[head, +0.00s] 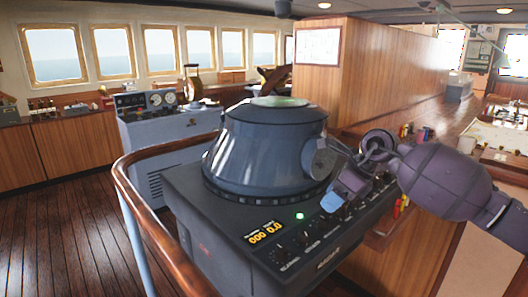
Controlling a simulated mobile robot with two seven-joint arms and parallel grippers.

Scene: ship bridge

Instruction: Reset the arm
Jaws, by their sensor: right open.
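My right gripper (338,192) reaches in from the right on my purple-grey arm. It is open, and I see nothing held in it. It is in front of the right side of a dark radar-like console (215,222), over its row of knobs. The console carries a large blue-grey cone-shaped hood (255,150) with a pale green top. Whether the gripper touches the hood or the panel is not clear. My left gripper is not in view.
A curved wooden handrail (150,237) runs along the console's left side. A wood-panelled block (385,75) stands behind it. A grey instrument stand (165,130) is at the back left. A chart table (495,140) is at the right. The floor (60,235) at left is clear.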

